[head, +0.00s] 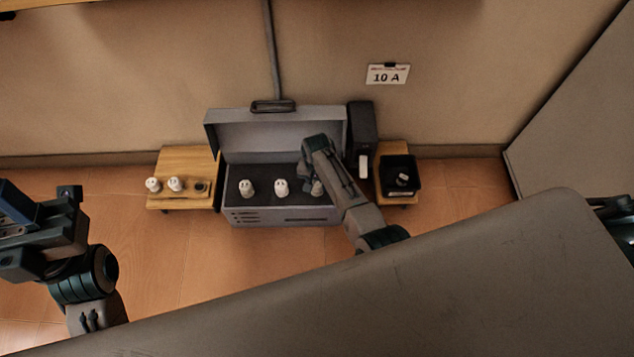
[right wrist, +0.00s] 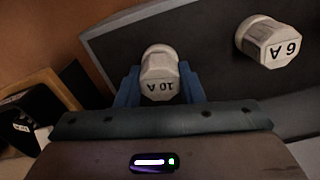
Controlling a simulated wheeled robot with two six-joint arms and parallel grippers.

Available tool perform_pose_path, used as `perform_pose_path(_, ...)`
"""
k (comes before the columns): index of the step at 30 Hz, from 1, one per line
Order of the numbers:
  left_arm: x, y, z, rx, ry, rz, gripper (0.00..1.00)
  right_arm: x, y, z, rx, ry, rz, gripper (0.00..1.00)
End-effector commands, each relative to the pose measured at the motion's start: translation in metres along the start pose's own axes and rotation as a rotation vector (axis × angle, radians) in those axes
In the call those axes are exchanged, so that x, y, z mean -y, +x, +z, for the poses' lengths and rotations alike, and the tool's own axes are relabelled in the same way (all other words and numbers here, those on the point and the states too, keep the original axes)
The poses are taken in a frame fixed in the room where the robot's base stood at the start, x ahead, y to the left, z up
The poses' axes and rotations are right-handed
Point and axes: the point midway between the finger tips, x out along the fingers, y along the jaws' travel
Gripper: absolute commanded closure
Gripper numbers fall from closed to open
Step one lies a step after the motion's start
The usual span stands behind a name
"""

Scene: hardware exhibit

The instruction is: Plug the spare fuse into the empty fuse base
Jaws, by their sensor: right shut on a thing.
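In the right wrist view, the blue fingers of my right gripper (right wrist: 158,88) are shut on a white fuse marked 10 A (right wrist: 161,73). In the head view, my right gripper (head: 316,186) reaches down at the right end of the dark panel (head: 263,199) in the open grey box. The arm hides most of that fuse and the spot under it; whether the fuse is seated or just above the panel I cannot tell. Two other white fuses stand upright on the panel, at the left (head: 246,188) and middle (head: 281,187). My left gripper (head: 18,218) is at the far left, its fingers unclear.
A wooden stand (head: 184,160) at the left holds two white fuses (head: 164,185) and a dark round part (head: 201,187). A black tray (head: 398,162) on the right stand holds a small item (head: 402,180). A 10 A sign (head: 388,74) hangs on the wall. The raised lid (head: 283,130) stands behind the panel.

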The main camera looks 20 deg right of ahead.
Motion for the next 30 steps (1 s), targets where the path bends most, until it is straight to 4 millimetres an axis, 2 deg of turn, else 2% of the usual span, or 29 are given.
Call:
perform_pose_path(13,-0.0001,-0.0010,0.0000,0.000,0.000,0.000,0.68,0.0000,0.0048,-0.0001,0.000,0.000,0.000,0.87)
perform_pose_path(14,-0.0001,-0.0009,0.0000,0.000,0.000,0.000,0.68,0.0000,0.0046,-0.0001,0.000,0.000,0.000,0.61)
perform_pose_path(17,-0.0001,-0.0008,0.0000,0.000,0.000,0.000,0.68,0.0000,0.0045,-0.0001,0.000,0.000,0.000,0.42)
perform_pose_path(23,-0.0001,-0.0008,0.0000,0.000,0.000,0.000,0.68,0.0000,0.0045,-0.0001,0.000,0.000,0.000,0.40)
perform_pose_path(27,-0.0001,-0.0009,0.0000,0.000,0.000,0.000,0.68,-0.0001,0.0046,0.0000,0.000,0.000,0.000,0.18)
perform_pose_path(30,-0.0001,-0.0009,0.0000,0.000,0.000,0.000,0.68,-0.0001,0.0046,0.0000,0.000,0.000,0.000,0.18)
